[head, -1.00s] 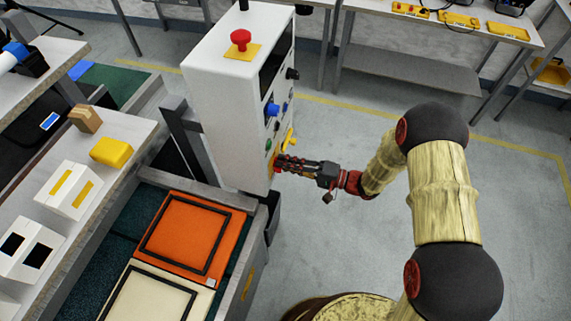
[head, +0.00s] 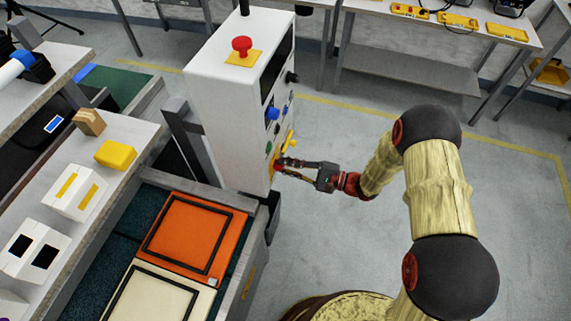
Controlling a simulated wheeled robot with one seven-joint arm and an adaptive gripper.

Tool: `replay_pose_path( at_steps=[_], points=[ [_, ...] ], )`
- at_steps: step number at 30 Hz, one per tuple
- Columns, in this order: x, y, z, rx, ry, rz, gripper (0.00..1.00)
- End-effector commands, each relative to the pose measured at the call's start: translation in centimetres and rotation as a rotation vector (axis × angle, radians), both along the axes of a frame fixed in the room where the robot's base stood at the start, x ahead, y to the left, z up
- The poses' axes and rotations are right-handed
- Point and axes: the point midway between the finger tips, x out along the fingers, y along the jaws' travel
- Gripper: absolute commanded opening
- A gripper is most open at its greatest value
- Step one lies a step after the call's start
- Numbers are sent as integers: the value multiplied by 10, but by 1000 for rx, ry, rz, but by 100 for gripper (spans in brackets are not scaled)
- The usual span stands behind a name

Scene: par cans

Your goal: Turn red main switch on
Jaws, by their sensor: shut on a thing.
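The white control cabinet (head: 220,100) stands upright at the centre, with its control panel on the right side. The red main switch (head: 275,167) sits low on that panel on a yellow-orange plate, mostly hidden by my fingertips. My gripper (head: 281,168) reaches in from the right and is shut on the switch, one finger above the other in the picture. The switch's exact angle cannot be made out.
A red mushroom button (head: 242,45) is on the cabinet top. Blue (head: 272,113) and black (head: 292,77) knobs and a yellow lever (head: 291,140) project from the panel near my gripper. A conveyor with an orange tray (head: 187,235) lies below left.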

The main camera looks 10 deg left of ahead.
Motion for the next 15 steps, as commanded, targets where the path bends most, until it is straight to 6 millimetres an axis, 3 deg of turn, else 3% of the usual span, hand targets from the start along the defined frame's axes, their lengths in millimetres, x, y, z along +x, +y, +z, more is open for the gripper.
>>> replay_pose_path(
  at_steps=[15],
  points=[
    [-1, 0, 0, 37, 492, -1, 0]
  ],
)
